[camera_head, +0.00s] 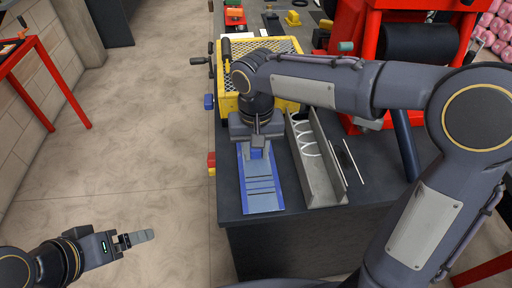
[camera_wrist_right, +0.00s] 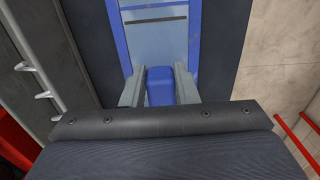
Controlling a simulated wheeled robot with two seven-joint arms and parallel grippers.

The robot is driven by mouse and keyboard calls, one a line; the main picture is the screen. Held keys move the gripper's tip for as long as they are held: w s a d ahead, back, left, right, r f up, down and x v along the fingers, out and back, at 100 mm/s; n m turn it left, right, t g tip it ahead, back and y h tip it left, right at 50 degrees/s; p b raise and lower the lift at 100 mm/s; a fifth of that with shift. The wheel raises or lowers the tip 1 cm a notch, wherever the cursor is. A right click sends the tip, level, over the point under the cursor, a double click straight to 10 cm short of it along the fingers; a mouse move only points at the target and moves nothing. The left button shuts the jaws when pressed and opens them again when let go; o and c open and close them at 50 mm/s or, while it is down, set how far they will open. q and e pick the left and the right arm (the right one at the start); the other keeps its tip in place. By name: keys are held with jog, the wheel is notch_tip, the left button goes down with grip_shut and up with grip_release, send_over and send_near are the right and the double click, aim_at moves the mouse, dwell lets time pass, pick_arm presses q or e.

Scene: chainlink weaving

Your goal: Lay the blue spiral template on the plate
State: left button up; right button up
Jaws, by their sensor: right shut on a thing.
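The blue spiral template (camera_head: 262,190) is a long flat blue piece with a grey-blue face and dark cross lines, near the bench's front left edge. My right gripper (camera_head: 257,148) points down at its far end. In the right wrist view, the two fingers (camera_wrist_right: 159,75) are shut on a blue block-like grip (camera_wrist_right: 160,87) at the end of the template (camera_wrist_right: 158,28). I cannot tell a separate plate from the template, or whether the template touches what is under it. My left gripper (camera_head: 138,238) hangs empty over the floor at lower left; its finger gap is unclear.
A grey metal channel (camera_head: 325,182) with white wire loops lies right of the template, with thin rods beside it. A yellow frame with mesh (camera_head: 225,103) stands behind my right gripper. A red machine (camera_head: 370,30) fills the back right. The dark bench (camera_head: 229,196) has its edge close left.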

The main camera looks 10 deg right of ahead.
jog(key=shift+f, duration=0.25)
jog(key=o, duration=1.1)
jog(key=shift+r, duration=0.1)
notch_tip(320, 180, up, 8)
jog(key=shift+f, duration=0.15)
